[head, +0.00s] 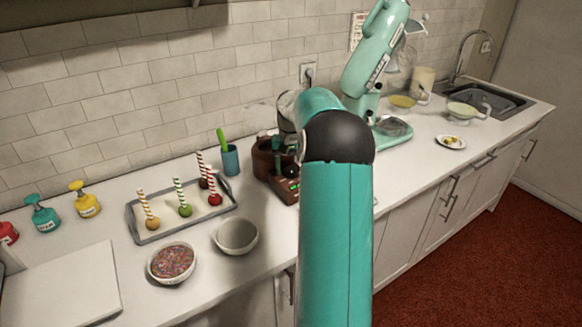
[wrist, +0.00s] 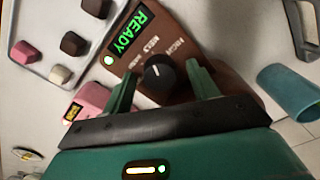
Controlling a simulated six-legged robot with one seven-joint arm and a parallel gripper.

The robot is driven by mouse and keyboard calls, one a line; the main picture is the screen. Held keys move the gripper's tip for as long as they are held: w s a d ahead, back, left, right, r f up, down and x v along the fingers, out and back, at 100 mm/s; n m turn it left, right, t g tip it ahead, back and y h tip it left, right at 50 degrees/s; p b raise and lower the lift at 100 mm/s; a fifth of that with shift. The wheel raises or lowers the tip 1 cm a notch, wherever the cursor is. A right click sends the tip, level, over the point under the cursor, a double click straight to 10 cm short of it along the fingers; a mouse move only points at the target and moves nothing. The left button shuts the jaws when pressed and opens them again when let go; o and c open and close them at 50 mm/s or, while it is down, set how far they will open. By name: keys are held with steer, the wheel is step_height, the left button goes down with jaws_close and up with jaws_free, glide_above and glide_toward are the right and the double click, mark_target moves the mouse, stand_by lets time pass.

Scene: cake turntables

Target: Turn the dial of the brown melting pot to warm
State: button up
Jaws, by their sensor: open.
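The brown melting pot (head: 262,158) stands on the counter in the middle of the head view, partly hidden by my arm. Its sloped brown panel (wrist: 185,22) fills the upper middle of the wrist view. The panel has a green READY display (wrist: 131,33), a lit green lamp (wrist: 109,60) and labels including HIGH and MELT; another label is too small to read surely. The black dial (wrist: 158,73) has a pale pointer mark. My gripper (wrist: 161,77) is open, with one teal finger on each side of the dial. I cannot tell whether either finger touches it.
A blue cup (head: 230,160) with a green utensil stands left of the pot. A tray (head: 147,238) of striped-stick apples and two bowls (head: 236,236) are farther left. A teal mixer (head: 378,65) stands behind right. In the wrist view, a candy tray (wrist: 52,12) lies upper left.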

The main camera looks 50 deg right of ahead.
steer(key=shift+c, duration=0.2)
steer(key=c, duration=0.9)
steer(key=shift+c, duration=0.2)
steer(key=n, duration=0.9)
steer(key=shift+n, duration=0.4)
steer(key=o, duration=1)
